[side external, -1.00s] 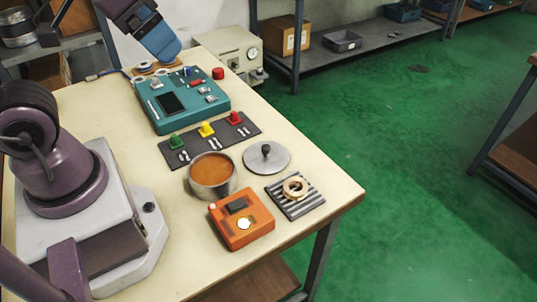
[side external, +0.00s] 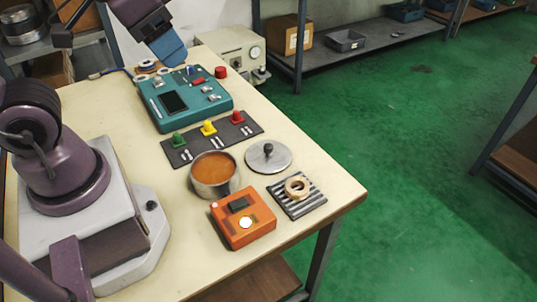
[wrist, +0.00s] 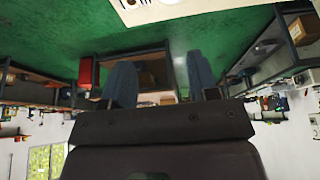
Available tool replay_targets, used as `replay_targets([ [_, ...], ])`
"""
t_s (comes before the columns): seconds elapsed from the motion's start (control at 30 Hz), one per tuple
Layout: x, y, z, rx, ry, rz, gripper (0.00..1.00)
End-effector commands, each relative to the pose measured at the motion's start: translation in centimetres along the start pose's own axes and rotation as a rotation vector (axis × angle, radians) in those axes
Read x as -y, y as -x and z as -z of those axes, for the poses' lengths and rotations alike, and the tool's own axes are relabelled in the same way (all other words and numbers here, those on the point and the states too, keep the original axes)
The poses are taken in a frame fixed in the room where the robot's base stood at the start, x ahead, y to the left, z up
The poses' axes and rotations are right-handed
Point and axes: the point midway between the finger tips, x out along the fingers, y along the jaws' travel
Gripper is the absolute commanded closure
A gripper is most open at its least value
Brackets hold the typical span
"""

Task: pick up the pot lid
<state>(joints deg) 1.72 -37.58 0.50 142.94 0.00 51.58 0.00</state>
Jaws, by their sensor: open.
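The pot lid (side external: 281,159) is a flat grey metal disc with a dark knob (side external: 268,149). It lies on the table just to the right of the pot (side external: 214,186), which holds orange-brown contents. My gripper (side external: 171,55) is at the top left in the side view, above the far end of the teal panel and well away from the lid. In the wrist view my gripper (wrist: 165,85) shows two blue fingers spread apart with nothing between them. The lid is not recognisable in the wrist view.
The teal panel (side external: 213,112) and a dark mat (side external: 188,154) with green, yellow and red pieces lie behind the pot. An orange box (side external: 262,229) and a ribbed pad (side external: 311,204) with a pale ring (side external: 297,187) are in front. The table's right edge is close to the lid.

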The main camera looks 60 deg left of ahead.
Motion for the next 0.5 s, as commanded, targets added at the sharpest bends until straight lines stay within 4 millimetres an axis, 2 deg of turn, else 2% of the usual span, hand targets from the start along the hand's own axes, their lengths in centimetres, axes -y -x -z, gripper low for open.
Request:
replay_targets([
  [0.27,-0.6,-7.5,2.3,0.267,0.065,-0.007,0.46],
  [0.5,-0.3,-16.0,4.2,0.388,0.278,0.089,0.46],
])
